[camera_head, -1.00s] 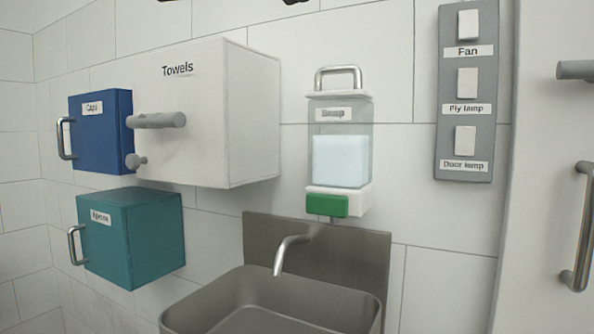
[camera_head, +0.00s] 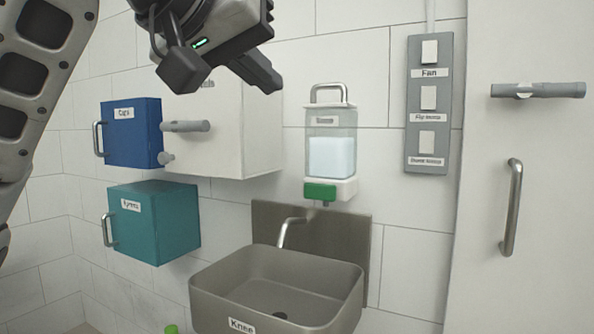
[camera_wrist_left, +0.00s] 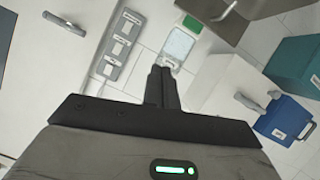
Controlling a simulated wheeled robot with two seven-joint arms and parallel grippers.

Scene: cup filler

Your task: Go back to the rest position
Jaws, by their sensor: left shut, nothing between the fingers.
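My left gripper (camera_head: 262,72) is at the top of the head view, in front of the upper part of the white towel box (camera_head: 225,135). Its arm comes in along the left edge. In the left wrist view its two fingers (camera_wrist_left: 162,78) are together, with nothing between them. It is apart from the wall units. My right gripper is in neither view.
On the wall are a blue box (camera_head: 130,132), a teal box (camera_head: 155,222), a soap dispenser (camera_head: 331,155) and a switch panel (camera_head: 429,105). A sink (camera_head: 275,285) juts out below. A white door (camera_head: 550,200) with handles stands at right.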

